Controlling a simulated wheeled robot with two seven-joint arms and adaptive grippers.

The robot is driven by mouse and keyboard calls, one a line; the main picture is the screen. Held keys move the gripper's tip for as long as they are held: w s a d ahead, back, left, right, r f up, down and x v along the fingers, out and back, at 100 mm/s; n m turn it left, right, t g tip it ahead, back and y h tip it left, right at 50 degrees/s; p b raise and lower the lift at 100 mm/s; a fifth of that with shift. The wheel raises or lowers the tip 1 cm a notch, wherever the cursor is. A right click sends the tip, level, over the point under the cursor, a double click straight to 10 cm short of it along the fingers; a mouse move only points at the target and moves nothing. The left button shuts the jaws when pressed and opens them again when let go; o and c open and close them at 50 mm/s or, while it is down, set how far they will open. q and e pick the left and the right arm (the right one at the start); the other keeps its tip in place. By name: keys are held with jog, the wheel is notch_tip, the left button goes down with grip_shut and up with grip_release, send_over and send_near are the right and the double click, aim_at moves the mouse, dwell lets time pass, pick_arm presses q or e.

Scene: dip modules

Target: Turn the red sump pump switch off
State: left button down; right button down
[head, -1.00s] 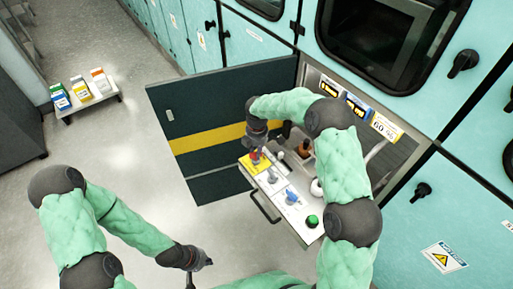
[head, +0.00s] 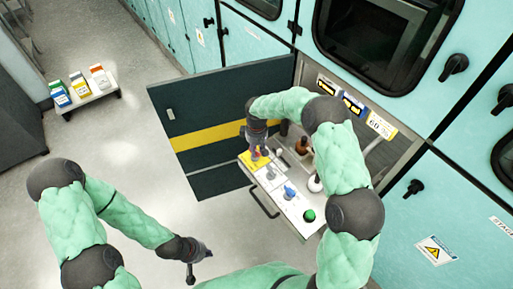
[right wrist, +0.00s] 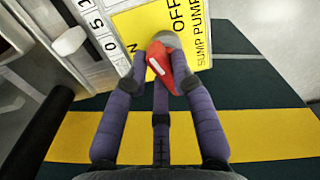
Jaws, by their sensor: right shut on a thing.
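The red sump pump switch (right wrist: 177,66) sits on a yellow plate (right wrist: 146,22) in the right wrist view. The plate reads OFF and SUMP PUMP, with an N showing to the left of the switch. The white mark on the switch lies on its left part, nearer the N than the OFF. My right gripper (right wrist: 160,82) is shut on the switch, its purple fingers around it. In the head view, my right gripper (head: 259,156) is over the yellow plate (head: 247,163) and hides the switch. My left gripper (head: 202,265) hangs empty over the floor with its fingers apart.
The white panel (head: 286,203) beside the plate carries a blue switch (head: 290,192) and a green button (head: 309,215). A dark open door (head: 215,100) with a yellow stripe stands behind my right gripper. A low cart (head: 93,95) with boxes stands far left.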

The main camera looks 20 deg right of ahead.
aim_at(257, 150)
jog(key=shift+s+m, duration=0.1)
jog(key=shift+m, duration=1.3)
jog(key=c, duration=1)
grip_release()
jog(key=shift+c, duration=0.2)
notch_tip(257, 150, up, 12)
jog(key=shift+f, duration=0.1)
